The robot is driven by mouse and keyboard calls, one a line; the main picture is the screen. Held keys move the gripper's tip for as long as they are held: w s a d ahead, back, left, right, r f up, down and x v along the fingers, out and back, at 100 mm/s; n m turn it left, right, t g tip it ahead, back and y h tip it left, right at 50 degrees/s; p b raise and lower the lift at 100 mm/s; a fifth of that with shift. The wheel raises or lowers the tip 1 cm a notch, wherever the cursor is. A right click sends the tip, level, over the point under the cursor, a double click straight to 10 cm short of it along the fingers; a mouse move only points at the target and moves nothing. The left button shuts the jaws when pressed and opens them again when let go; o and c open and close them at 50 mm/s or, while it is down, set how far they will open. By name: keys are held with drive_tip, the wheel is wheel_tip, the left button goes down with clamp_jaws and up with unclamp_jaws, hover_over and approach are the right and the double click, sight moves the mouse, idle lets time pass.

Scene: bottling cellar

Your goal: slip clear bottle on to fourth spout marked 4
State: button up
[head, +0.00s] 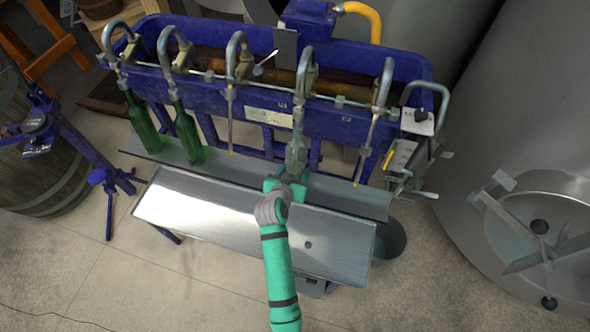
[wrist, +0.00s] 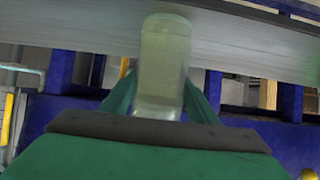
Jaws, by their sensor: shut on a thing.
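My green gripper (head: 287,181) is in front of the filler and shut on a clear bottle (head: 296,156). The bottle stands roughly upright in line below the fourth spout from the left (head: 299,100). Its neck overlaps the spout tube in the head view; I cannot tell whether the tube is inside the neck or behind it. In the wrist view the clear bottle (wrist: 163,65) is between the two green fingers (wrist: 163,98), and its neck end is not clear. The spout number is not legible.
Green bottles (head: 142,122) (head: 186,133) hang at the first and second spouts. The third (head: 231,110) and fifth (head: 371,130) spouts are empty. A metal ledge (head: 345,195) runs under the spouts, with a sloped metal tray (head: 210,212) in front. A steel tank (head: 520,120) stands right.

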drive_tip(key=shift+f, duration=0.1)
idle(0.3)
drive_tip(key=o, duration=1.4)
drive_tip(key=shift+o, duration=0.5)
drive_tip(key=shift+s+f, duration=0.1)
drive_tip(key=shift+f, duration=0.1)
drive_tip(key=v, duration=1.1)
drive_tip(key=shift+r, duration=0.15)
drive_tip(key=s+f+n+t+y, duration=0.1)
drive_tip(key=s+f+n+y, duration=0.25)
drive_tip(key=s, duration=1.25)
drive_tip(key=s+r+t, duration=0.1)
drive_tip(key=s+r, duration=0.4)
drive_tip(key=s, duration=0.3)
drive_tip(key=s+d+r+t, duration=0.1)
drive_tip(key=s+r+t, duration=0.1)
drive_tip(key=s+r, duration=0.3)
drive_tip(key=v, duration=0.4)
drive_tip(key=shift+s+d+f, duration=0.2)
drive_tip(key=shift+d+f, duration=0.05)
drive_tip(key=shift+d, duration=0.05)
